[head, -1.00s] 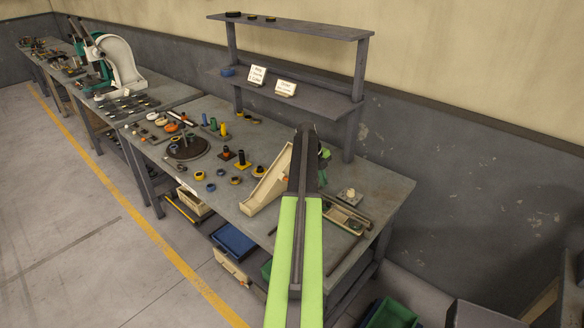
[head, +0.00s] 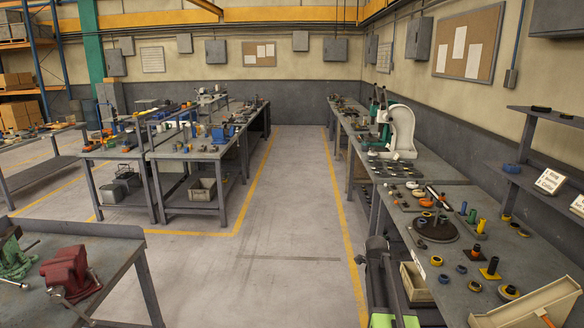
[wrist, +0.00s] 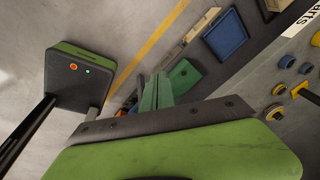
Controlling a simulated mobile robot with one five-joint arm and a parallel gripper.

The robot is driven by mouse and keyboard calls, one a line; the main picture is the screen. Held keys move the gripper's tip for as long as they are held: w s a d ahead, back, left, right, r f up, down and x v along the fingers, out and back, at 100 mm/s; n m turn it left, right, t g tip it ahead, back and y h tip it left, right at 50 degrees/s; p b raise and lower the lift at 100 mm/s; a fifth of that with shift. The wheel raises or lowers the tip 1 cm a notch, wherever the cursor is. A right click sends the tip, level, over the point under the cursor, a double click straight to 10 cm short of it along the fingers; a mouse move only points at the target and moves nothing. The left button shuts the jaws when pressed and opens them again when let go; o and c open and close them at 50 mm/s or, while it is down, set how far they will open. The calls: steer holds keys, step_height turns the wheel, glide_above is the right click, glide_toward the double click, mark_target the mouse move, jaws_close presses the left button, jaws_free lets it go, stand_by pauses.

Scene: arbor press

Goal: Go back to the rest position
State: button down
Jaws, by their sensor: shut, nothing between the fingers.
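My gripper (wrist: 157,92) shows in the wrist view as two narrow greenish fingers held together, with nothing between them. It hangs over the floor beside the workbench's lower bins. In the head view my folded arm shows at the bottom, beside the near edge of the right workbench (head: 461,293); the fingertips cannot be made out there. My own base shows at the left in the wrist view.
The workbench carries a dark round plate (head: 436,232), a cream chute (head: 530,306) and several small parts. The white and green press (head: 400,128) stands farther back. A blue bin (wrist: 225,36) and green bin (wrist: 184,77) sit low. The aisle (head: 290,205) is clear. A red vise (head: 70,270) stands left.

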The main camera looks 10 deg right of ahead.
steer(key=s+a+f+n, duration=0.1)
steer(key=s+a+n, duration=0.2)
steer(key=a+n, duration=0.6)
steer(key=s+a+f+n+y+b, duration=0.1)
steer(key=s+a+n, duration=0.3)
steer(key=a+n, duration=0.5)
steer(key=s+a+f+n+y+b, duration=0.1)
steer(key=s+a+n, duration=0.2)
steer(key=a+n, duration=0.6)
steer(key=shift+s+a+n, duration=0.15)
steer(key=shift+s+n, duration=0.1)
steer(key=shift+n, duration=0.05)
